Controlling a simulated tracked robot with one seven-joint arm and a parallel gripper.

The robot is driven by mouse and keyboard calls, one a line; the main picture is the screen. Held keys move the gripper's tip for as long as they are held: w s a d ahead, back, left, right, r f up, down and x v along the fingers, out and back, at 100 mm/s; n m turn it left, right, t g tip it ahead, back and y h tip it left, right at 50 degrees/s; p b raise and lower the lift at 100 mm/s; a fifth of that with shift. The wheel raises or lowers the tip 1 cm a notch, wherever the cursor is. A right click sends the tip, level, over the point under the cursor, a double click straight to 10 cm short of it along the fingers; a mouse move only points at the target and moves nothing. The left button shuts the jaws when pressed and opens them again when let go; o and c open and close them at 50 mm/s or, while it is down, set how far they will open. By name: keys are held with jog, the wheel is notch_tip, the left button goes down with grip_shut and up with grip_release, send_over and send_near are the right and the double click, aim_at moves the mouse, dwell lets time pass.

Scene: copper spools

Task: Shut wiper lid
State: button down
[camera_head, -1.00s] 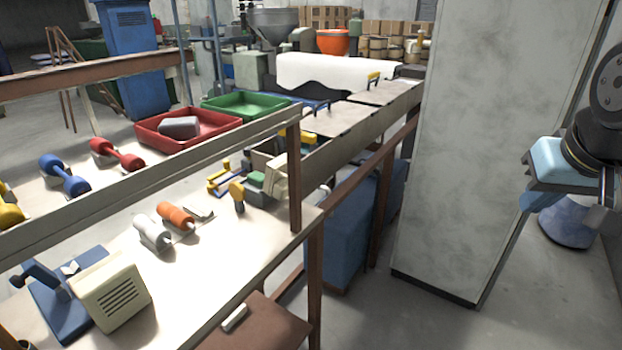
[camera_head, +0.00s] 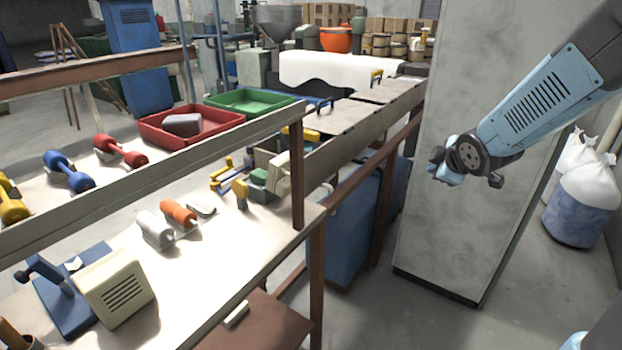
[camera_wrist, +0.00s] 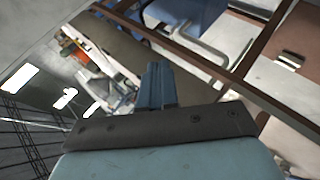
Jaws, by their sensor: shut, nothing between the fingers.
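The wiper looks to be the small grey box (camera_head: 263,192) with a green pad (camera_head: 259,176) at the bench's far right end, partly behind the shelf post. Its cream lid (camera_head: 281,176) stands up, open, on the right side of the box. My gripper (camera_head: 440,176) is in front of the grey pillar, well to the right of the wiper and apart from it. In the wrist view its blue fingers (camera_wrist: 157,85) are together with nothing between them. I cannot make out the wiper clearly in the wrist view.
A yellow-handled piece (camera_head: 240,193), an orange spool (camera_head: 179,212) and a white spool (camera_head: 155,229) are near the wiper. A big grey pillar (camera_head: 450,235) stands right.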

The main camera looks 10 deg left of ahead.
jog(key=w+a+f+n+y, duration=0.3)
jog(key=a+f+n, duration=0.2)
jog(key=a+f, duration=0.1)
jog(key=n+y, duration=1)
jog(key=y, duration=0.6)
send_near(286, 176)
notch_tip(286, 176, up, 6)
jog(key=w+a, duration=0.1)
jog(key=shift+g, duration=0.3)
jog(key=shift+w+r, duration=0.1)
jog(key=shift+w, duration=0.1)
